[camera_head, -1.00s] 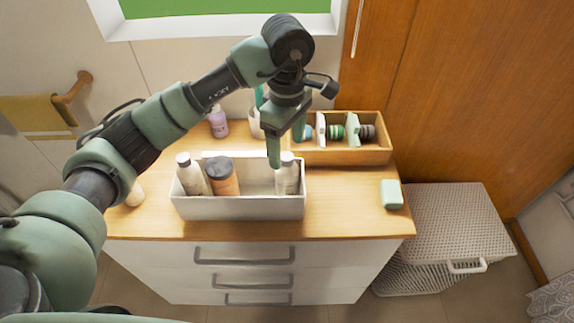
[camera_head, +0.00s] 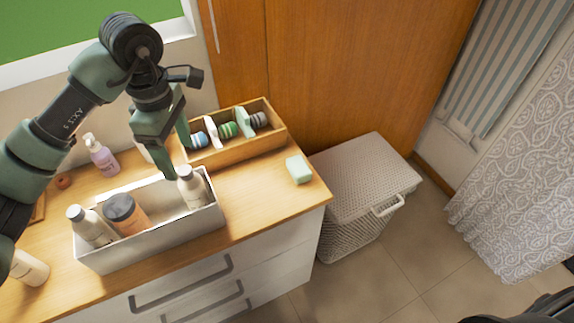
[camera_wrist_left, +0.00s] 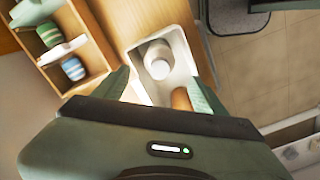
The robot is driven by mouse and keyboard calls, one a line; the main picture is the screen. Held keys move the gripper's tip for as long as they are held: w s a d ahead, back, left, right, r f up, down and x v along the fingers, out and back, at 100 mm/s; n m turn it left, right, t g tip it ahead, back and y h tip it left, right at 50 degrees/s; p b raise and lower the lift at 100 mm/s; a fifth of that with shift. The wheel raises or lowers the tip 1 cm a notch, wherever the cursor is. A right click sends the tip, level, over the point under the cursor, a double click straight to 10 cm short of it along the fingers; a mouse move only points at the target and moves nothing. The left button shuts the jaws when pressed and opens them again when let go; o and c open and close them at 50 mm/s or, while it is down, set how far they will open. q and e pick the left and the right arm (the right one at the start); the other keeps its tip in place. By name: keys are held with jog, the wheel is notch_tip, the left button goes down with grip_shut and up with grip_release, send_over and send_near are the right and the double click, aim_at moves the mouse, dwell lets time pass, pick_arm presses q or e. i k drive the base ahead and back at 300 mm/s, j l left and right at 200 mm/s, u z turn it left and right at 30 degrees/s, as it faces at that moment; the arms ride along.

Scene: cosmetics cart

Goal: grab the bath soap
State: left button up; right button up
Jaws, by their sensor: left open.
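The bath soap, a pale mint-green bar (camera_head: 299,169), lies on the wooden cabinet top near its right end in the head view. Nothing touches it. My left gripper (camera_head: 174,152) is open and empty, left of the soap, above the right end of a white bin (camera_head: 155,249). A white bottle (camera_head: 192,187) in that bin stands just below the fingers. In the left wrist view, the open fingers (camera_wrist_left: 161,90) frame the bin with the bottle (camera_wrist_left: 157,62) below between them. The soap cannot be made out in that view. My right gripper is not in view.
A wooden divided box (camera_head: 235,139) with rolled striped items stands behind the soap. The bin also holds an orange jar (camera_head: 127,214) and another bottle (camera_head: 90,226). A white wicker hamper (camera_head: 366,174) stands right of the cabinet. The cabinet top around the soap is clear.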

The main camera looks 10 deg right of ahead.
aim_at(299, 170)
jog(key=i+l, duration=0.1)
jog(key=l, duration=0.7)
jog(key=i+l, duration=0.1)
jog(key=l, duration=0.75)
jog(key=i+l+u, duration=0.1)
jog(key=l, duration=0.7)
